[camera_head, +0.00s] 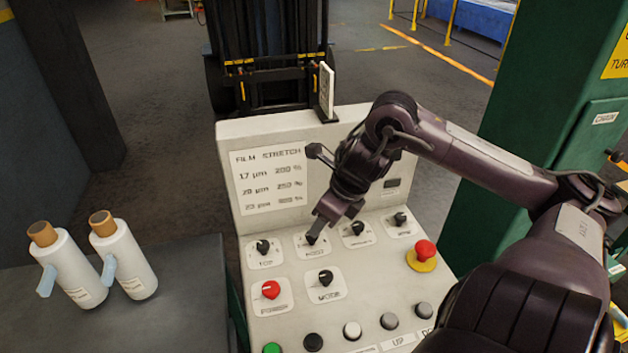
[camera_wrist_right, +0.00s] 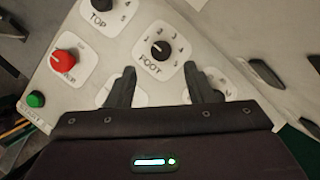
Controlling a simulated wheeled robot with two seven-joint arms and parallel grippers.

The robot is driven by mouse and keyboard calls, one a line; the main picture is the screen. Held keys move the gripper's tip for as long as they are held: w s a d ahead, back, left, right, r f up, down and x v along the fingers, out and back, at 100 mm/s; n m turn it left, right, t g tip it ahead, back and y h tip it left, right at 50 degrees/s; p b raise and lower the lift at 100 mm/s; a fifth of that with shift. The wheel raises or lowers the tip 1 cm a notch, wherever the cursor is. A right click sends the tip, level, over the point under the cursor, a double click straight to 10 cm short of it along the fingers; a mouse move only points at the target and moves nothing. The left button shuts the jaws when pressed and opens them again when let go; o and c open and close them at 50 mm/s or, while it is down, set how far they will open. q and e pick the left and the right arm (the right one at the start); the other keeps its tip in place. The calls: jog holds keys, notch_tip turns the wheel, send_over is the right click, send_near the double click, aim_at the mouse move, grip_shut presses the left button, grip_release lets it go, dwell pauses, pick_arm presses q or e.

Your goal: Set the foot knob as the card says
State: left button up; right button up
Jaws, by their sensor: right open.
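The foot knob (camera_wrist_right: 160,50) is a black dial with a pale pointer mark on a white plate labelled FOOT, with numbers around it. In the head view the knob (camera_head: 311,239) is partly hidden by my right gripper (camera_head: 320,226). In the wrist view my right gripper (camera_wrist_right: 158,72) is open, its two fingers apart on either side of the label, with the knob just beyond the tips and not gripped. The pointer appears to aim up-left in the wrist view; its exact number is unclear. A printed film stretch chart (camera_head: 269,181) is on the panel's upright back. My left gripper is not in view.
The top knob (camera_head: 263,247), a wrap-side knob (camera_head: 357,229), a red knob (camera_head: 270,290) and the mode knob (camera_head: 325,278) sit close around. A red emergency button (camera_head: 425,250) is at right. A thin white board (camera_head: 326,90) stands behind the panel.

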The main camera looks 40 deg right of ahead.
aim_at(312, 239)
jog(key=x, duration=0.5)
jog(key=shift+w+d+f, duration=0.1)
jog(key=shift+w, duration=0.05)
jog(key=shift+w+f, duration=0.15)
jog(key=shift+f, duration=0.2)
jog(key=shift+c, duration=0.6)
jog(key=c, duration=0.9)
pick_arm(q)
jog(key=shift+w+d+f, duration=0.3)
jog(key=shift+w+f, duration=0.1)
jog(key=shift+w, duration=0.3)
pick_arm(e)
jog(key=shift+o, duration=0.2)
pick_arm(q)
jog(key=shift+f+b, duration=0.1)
jog(key=shift+b, duration=0.2)
